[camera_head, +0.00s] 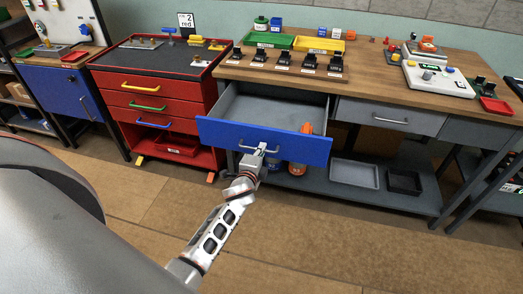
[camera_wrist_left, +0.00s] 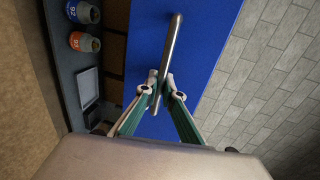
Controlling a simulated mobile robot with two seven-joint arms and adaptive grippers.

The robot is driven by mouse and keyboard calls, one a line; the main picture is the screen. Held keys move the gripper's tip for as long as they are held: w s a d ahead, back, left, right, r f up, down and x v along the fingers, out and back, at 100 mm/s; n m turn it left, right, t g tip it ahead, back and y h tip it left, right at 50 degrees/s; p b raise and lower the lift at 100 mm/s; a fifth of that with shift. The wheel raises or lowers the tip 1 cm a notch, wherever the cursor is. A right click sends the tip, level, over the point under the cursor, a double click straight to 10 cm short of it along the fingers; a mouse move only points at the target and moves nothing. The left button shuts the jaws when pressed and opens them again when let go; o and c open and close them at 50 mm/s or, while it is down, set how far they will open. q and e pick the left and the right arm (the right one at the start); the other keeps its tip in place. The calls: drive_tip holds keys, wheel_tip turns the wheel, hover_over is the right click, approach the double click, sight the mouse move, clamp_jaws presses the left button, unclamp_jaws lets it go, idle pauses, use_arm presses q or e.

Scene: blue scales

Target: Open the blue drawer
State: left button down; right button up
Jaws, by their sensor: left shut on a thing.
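The blue drawer (camera_head: 225,131) under the wooden workbench is pulled well out, and its grey inside (camera_head: 275,110) shows, with no large thing in the visible part. Its silver bar handle (camera_head: 259,150) is on the blue front. My left gripper (camera_head: 261,149) is at this handle. In the left wrist view, the two fingers of my left gripper (camera_wrist_left: 161,84) are shut around the lower part of the handle (camera_wrist_left: 173,45), against the blue front (camera_wrist_left: 205,45). My right gripper is in neither view.
A red cabinet (camera_head: 125,92) with several coloured handles stands left of the drawer. A closed grey drawer (camera_head: 390,117) is to the right. A shelf below holds bottles (camera_head: 297,169) and a grey tray (camera_head: 354,174). The brown floor (camera_head: 300,230) in front is clear.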

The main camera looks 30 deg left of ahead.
use_arm(q)
drive_tip(key=shift+s, duration=0.1)
idle(0.3)
drive_tip(key=c, duration=2.5)
unclamp_jaws()
drive_tip(key=v, duration=1.2)
